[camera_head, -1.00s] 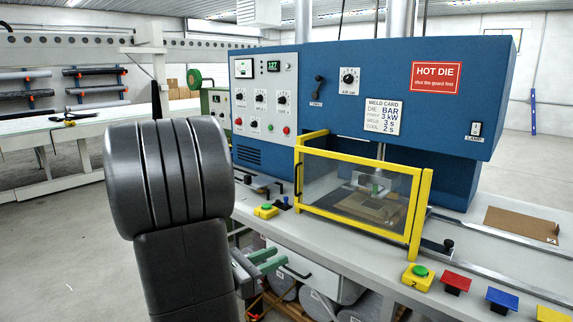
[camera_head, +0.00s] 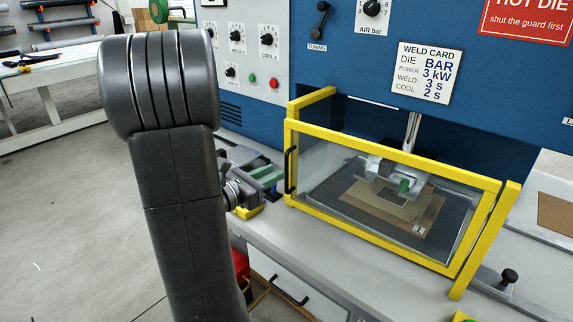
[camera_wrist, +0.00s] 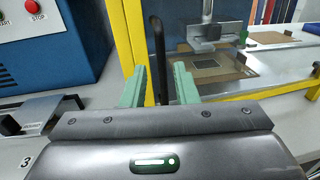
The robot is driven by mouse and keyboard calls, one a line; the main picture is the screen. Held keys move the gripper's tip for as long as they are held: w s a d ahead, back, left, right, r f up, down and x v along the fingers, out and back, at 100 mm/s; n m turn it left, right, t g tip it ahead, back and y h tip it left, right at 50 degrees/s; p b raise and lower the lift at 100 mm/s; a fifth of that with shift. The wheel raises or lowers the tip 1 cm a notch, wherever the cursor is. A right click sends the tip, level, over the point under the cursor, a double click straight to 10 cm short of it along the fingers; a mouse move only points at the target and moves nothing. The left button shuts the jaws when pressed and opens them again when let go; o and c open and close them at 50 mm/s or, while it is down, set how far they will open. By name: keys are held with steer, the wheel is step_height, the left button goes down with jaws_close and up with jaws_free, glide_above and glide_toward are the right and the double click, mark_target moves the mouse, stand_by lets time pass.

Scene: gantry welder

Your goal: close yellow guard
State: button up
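The yellow guard (camera_head: 395,155) is a yellow frame with a clear panel standing across the front of the blue welder. Its left end meets the yellow side frame in the head view; I cannot tell whether it is fully shut. Its black upright handle (camera_head: 290,170) is at the panel's left end. My gripper (camera_head: 268,177) has green fingers and is just left of the handle in the head view. In the wrist view my gripper (camera_wrist: 158,86) is open, and the handle (camera_wrist: 158,50) shows between and beyond the fingertips. No contact is clear.
Behind the clear panel are the welding head (camera_head: 395,175) and a brown sheet (camera_head: 395,208) on a dark bed. A black knob (camera_head: 509,276) stands right of the guard. A control panel (camera_head: 250,40) is behind my arm. Open floor (camera_head: 60,220) lies to the left.

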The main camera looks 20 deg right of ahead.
mark_target(287, 190)
steer(key=shift+p+x, duration=0.5)
steer(key=shift+x, duration=2.35)
jaws_close()
